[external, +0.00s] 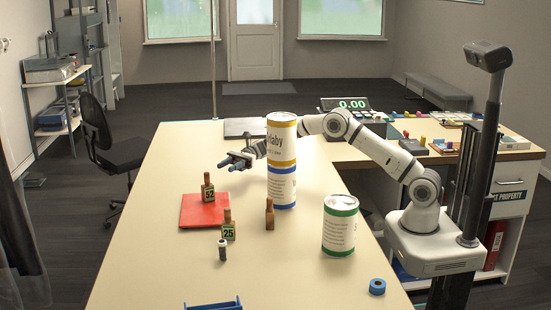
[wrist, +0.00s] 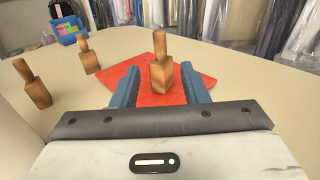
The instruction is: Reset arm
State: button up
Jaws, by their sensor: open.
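My gripper (external: 237,160) is open and empty. In the external view it hangs above the table behind the tall can stack, pointing left. In the wrist view its two blue fingers (wrist: 160,90) are apart, with a wooden stamp (wrist: 162,75) showing between them. That stamp, marked 52 (external: 208,187), stands upright on a red mat (external: 205,213). My fingers look apart from it. A second stamp, marked 25 (external: 228,226), stands at the mat's front right corner. A third wooden stamp (external: 269,215) stands farther right on the bare table.
A tall can stack (external: 282,190) stands close beside my arm. A green-banded can (external: 340,228), a blue tape roll (external: 377,286), a small dark bottle (external: 222,250) and a blue holder (external: 213,305) are nearer the front. The table's left front is clear.

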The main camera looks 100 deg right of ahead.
jog(key=s+d+r+n+h+b, duration=0.1)
jog(key=s+r+n+h+b, duration=0.3)
jog(key=s+r, duration=0.7)
jog(key=s+r+n+h+b, duration=0.15)
jog(key=s+r+h, duration=0.45)
jog(key=s, duration=0.8)
jog(key=s+a+f+n+g+h+p, duration=0.1)
jog(key=s+a+f+n+g, duration=0.3)
jog(key=s+a+n, duration=0.4)
jog(key=s+a+f+n+g+h+p, duration=0.1)
jog(key=s+a+f+n+g+p, duration=0.2)
jog(key=s+a+f+n, duration=0.4)
jog(key=s+a+g, duration=0.1)
jog(key=a, duration=0.6)
jog(key=shift+s+n+p, duration=0.35)
jog(key=shift+s+p, duration=0.05)
jog(key=shift+o, duration=0.3)
jog(key=s+f+n, duration=0.1)
jog(key=s+a+f+n, duration=0.1)
jog(key=s+n, duration=0.1)
jog(key=s+n+h+p, duration=0.1)
jog(key=shift+s+a+f+g, duration=0.15)
jog(key=shift+f+g, duration=0.25)
jog(key=shift+o, duration=0.3)
jog(key=shift+s+f+n, duration=0.25)
jog(key=shift+n, duration=0.15)
